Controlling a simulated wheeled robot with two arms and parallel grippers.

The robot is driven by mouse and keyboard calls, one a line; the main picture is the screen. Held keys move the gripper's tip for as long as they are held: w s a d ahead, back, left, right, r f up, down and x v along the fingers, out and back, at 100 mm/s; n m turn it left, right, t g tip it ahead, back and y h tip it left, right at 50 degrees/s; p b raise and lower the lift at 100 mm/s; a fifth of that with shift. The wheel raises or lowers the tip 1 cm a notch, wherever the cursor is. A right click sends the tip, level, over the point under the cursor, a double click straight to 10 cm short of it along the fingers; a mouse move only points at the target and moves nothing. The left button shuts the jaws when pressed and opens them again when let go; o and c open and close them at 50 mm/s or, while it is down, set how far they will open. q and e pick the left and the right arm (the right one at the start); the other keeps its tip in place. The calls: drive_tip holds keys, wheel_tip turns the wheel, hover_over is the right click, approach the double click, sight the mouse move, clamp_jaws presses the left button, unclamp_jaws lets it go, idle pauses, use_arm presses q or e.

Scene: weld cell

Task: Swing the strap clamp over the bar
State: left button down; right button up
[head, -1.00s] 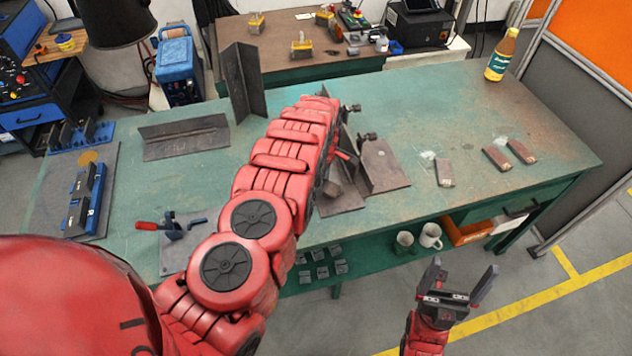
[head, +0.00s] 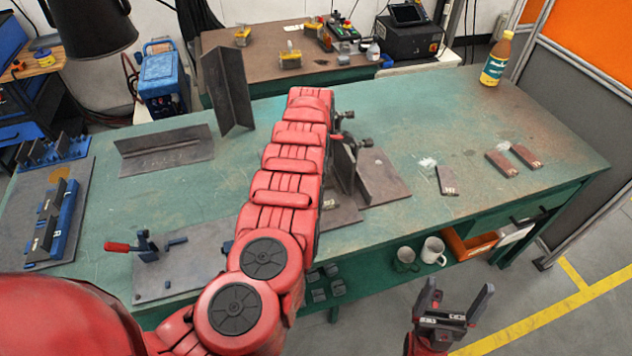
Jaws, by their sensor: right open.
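A fixture of dark angled plates (head: 376,178) stands mid-table, partly hidden behind my left arm. Dark knobs (head: 366,142) and a small red part (head: 337,137) show at its top. A red-handled clamp (head: 143,245) stands on a grey plate (head: 205,266) at the table's front left, its handle pointing left. I cannot tell which holds the strap clamp, and I cannot make out a bar. My left gripper is hidden behind its own red arm. My right gripper (head: 455,303) is open and empty, in front of the table at lower right, apart from the fixture.
A dark upright angle piece (head: 228,90) and a lying angle piece (head: 165,150) are at the back left. Blue fixtures (head: 53,225) are at far left. Several small plates (head: 447,180) and a bottle (head: 496,59) are on the right. Mugs (head: 432,250) sit on the lower shelf.

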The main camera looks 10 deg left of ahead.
idle(0.4)
use_arm(q)
drive_tip(key=shift+c, duration=1)
unclamp_jaws()
drive_tip(key=shift+w, duration=0.1)
wheel_tip(320, 180, up, 18)
drive_tip(key=b, duration=0.2)
drive_tip(key=shift+f, duration=0.25)
